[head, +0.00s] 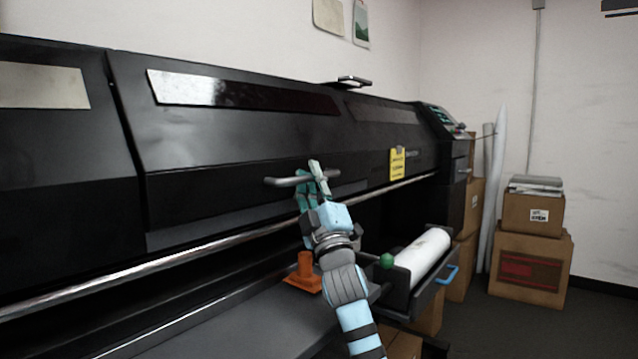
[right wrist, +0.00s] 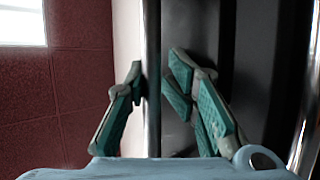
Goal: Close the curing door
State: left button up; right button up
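The curing door appears to be the long black front panel (head: 230,145) of the large machine, with a shiny window strip along its upper part. I cannot tell how far open it stands. Its grey bar handle (head: 280,182) sticks out from the lower middle. My right gripper (head: 314,180) is at this handle, with its teal fingers around the bar. In the right wrist view the dark handle bar (right wrist: 153,50) runs between the two fingers (right wrist: 154,88), which close in on it from both sides. My left gripper is not in view.
A metal rail (head: 170,261) runs below the panel. A yellow note (head: 397,163) hangs right of the handle. An orange object (head: 304,274) and a tray with a white roll (head: 424,256) lie below. Cardboard boxes (head: 531,263) stand at right, with bare floor before them.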

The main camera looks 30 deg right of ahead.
jog(key=v, duration=1.2)
jog(key=shift+d, duration=0.1)
